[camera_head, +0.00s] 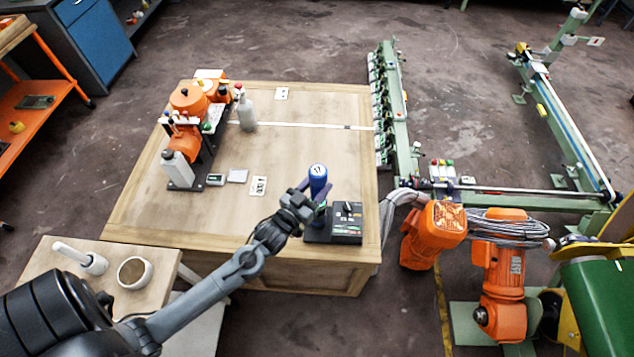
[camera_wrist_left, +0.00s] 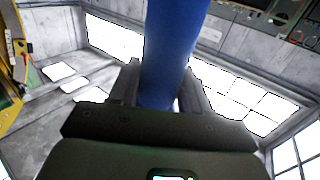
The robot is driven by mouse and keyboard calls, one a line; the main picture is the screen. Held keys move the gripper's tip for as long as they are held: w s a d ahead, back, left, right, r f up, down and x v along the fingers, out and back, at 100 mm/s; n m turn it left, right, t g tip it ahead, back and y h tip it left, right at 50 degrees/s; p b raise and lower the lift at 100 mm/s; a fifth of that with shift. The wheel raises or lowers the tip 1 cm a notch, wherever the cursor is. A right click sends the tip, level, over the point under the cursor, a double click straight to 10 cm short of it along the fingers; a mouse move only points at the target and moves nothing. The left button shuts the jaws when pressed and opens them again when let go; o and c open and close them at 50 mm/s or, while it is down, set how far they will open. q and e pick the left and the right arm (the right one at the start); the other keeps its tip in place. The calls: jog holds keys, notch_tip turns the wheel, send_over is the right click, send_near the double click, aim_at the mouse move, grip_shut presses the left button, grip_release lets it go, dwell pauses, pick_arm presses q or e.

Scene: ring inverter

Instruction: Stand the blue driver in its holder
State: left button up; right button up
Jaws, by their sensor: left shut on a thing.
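The blue driver (camera_head: 318,174) is upright or nearly so, with a pale mark on its top, near the front right of the wooden table. My left gripper (camera_head: 312,198) is shut on it. In the left wrist view the blue driver (camera_wrist_left: 173,45) runs up between the two fingers (camera_wrist_left: 160,95). A dark box (camera_head: 345,222) with a panel of small controls lies just below and right of the driver. I cannot make out the holder for sure, nor whether the driver's hidden lower end touches anything. My right gripper is out of view.
On the wooden table (camera_head: 225,215), orange equipment (camera_head: 190,98), a white bottle (camera_head: 177,168) and a grey bottle (camera_head: 246,112) stand at the left and back. The table's middle is largely clear. A side table at the lower left bears a bowl (camera_head: 135,272).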

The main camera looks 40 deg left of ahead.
pick_arm(q)
jog(key=shift+f+b, duration=1.35)
jog(key=shift+f, duration=1.45)
